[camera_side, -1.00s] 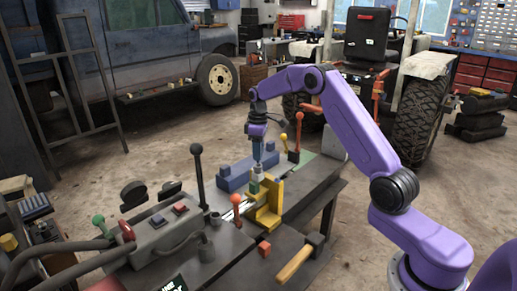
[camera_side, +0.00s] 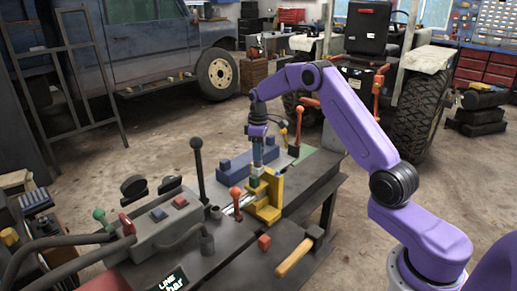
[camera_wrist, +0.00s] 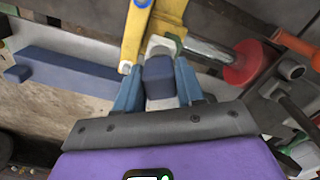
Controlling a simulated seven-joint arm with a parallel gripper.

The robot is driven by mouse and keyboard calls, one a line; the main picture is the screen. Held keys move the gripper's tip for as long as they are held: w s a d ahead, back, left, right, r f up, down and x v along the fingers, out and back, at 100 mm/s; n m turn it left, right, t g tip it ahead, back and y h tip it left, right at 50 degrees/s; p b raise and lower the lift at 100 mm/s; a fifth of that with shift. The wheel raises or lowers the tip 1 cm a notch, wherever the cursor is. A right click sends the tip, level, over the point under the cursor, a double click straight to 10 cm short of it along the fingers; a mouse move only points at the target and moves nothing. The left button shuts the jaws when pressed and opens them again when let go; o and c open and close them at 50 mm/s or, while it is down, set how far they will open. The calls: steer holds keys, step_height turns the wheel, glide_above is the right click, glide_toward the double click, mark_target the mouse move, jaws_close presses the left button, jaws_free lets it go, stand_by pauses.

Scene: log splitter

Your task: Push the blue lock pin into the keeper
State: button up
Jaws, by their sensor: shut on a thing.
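The blue lock pin (camera_wrist: 158,73) shows in the wrist view as a dark blue block between my two blue fingers, with pale metal beyond it. My gripper (camera_wrist: 158,88) is shut on it. In the side view my gripper (camera_side: 256,170) points straight down just behind and left of the yellow bracket (camera_side: 268,207). In the wrist view the yellow bracket (camera_wrist: 134,30) stands just past the pin, close to it. I cannot tell the keeper apart from the bracket, nor how deep the pin sits.
A long blue beam (camera_side: 234,172) lies behind the bracket. An orange-topped handle (camera_side: 236,191) stands left of it. A hammer (camera_side: 297,258) and red block (camera_side: 264,242) lie in front. A control box (camera_side: 165,222) with a tall black lever (camera_side: 198,160) is at left.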

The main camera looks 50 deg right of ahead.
steer(key=shift+f, duration=0.3)
steer(key=o, duration=1.1)
steer(key=shift+o, duration=0.2)
steer(key=shift+r, duration=0.1)
step_height(320, 180, up, 17)
steer(key=shift+r, duration=0.1)
